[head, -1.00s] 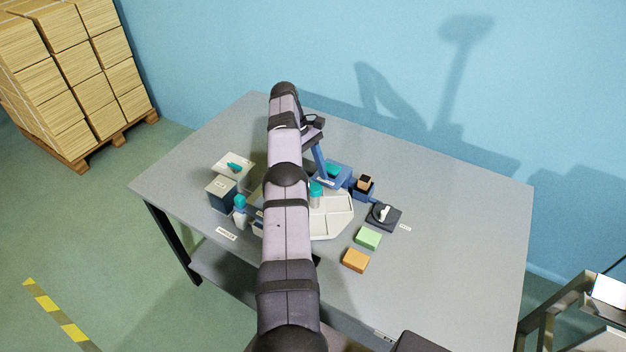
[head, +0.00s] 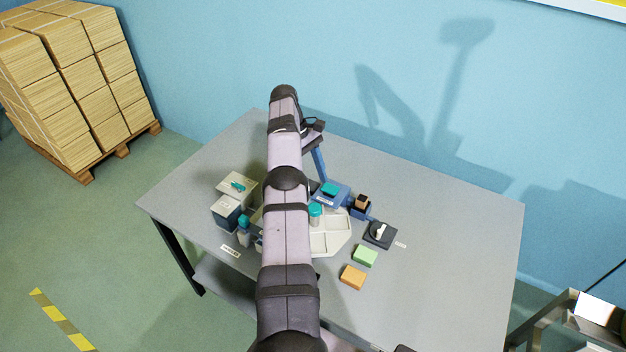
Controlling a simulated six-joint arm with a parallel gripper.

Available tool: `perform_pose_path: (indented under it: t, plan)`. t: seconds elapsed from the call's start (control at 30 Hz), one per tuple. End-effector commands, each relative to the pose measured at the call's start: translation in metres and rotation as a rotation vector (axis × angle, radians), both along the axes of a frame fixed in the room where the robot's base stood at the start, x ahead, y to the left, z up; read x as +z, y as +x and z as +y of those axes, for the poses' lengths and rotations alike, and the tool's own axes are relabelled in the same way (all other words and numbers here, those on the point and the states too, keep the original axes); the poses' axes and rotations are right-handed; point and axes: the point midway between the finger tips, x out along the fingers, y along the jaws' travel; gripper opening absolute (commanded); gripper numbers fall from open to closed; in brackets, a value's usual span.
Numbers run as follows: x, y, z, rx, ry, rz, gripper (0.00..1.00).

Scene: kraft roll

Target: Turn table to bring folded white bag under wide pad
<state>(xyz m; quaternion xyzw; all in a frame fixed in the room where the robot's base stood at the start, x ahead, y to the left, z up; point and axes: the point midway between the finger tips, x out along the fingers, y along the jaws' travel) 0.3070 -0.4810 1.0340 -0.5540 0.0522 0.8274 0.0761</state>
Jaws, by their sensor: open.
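A pale turntable with several compartments (head: 335,241) sits mid-table, its left part hidden behind my arm. A teal-capped jar (head: 315,214) stands at its visible left side. Behind it is a blue unit (head: 330,199) with a teal top; a slanting blue post (head: 319,165) rises behind that. I cannot make out the folded white bag or tell which part is the wide pad; my arm covers much of this area. My gripper is hidden behind my own arm, so its fingertips do not show.
Right of the turntable are a black dial with a white knob (head: 379,234), a green block (head: 365,256) and an orange block (head: 352,277). Left are pale-topped boxes (head: 237,188) and a teal-capped bottle (head: 244,230). The grey table's right side (head: 460,240) is clear.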

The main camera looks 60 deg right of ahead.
Motion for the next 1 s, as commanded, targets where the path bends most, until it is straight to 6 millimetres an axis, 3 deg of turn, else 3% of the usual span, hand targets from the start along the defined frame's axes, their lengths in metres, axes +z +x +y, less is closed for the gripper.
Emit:
perform_pose_path:
  t: [0.07,0.1,0.3,0.37,0.5,0.63,0.8,1.0]
  plan:
    - [0.000,0.000,0.000,0.000,0.000,0.000,0.53]
    - [0.000,0.000,0.000,0.000,0.000,0.000,0.48]
    - [-0.007,-0.018,-0.011,-0.039,-0.007,-0.004,0.00]
    - [0.000,-0.031,-0.022,-0.070,-0.030,-0.019,0.00]
    - [0.036,-0.066,-0.051,-0.151,-0.112,-0.064,0.00]
    - [0.060,-0.111,-0.060,-0.232,-0.134,-0.073,0.00]
    - [0.064,-0.155,-0.040,-0.327,-0.056,-0.105,0.00]
    - [0.042,-0.170,-0.004,-0.344,0.065,-0.214,0.00]
